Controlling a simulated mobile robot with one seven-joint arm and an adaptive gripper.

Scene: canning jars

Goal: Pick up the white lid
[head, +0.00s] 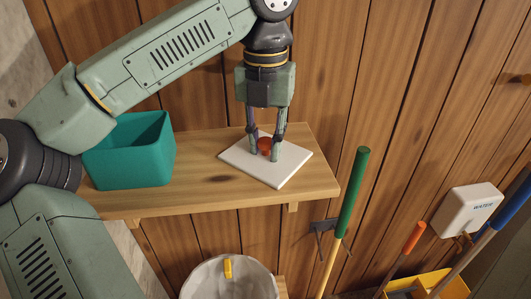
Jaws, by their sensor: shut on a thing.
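The white lid (287,172) is a flat square slab, seen over the right part of the wooden shelf. A small round red knob (265,144) stands near its middle. My gripper (264,155) points down over the lid, with one finger on each side of the knob, and is shut on it. The fingers partly hide the knob's sides. I cannot tell whether the lid rests on the shelf or is slightly above it.
A teal open box (130,155) stands left on the wooden shelf (215,195), partly behind my arm. Below are a pale round container (215,280), a green-handled pole (353,195), a yellow bucket (430,287) and a white WATER box (467,210). Plank wall lies behind.

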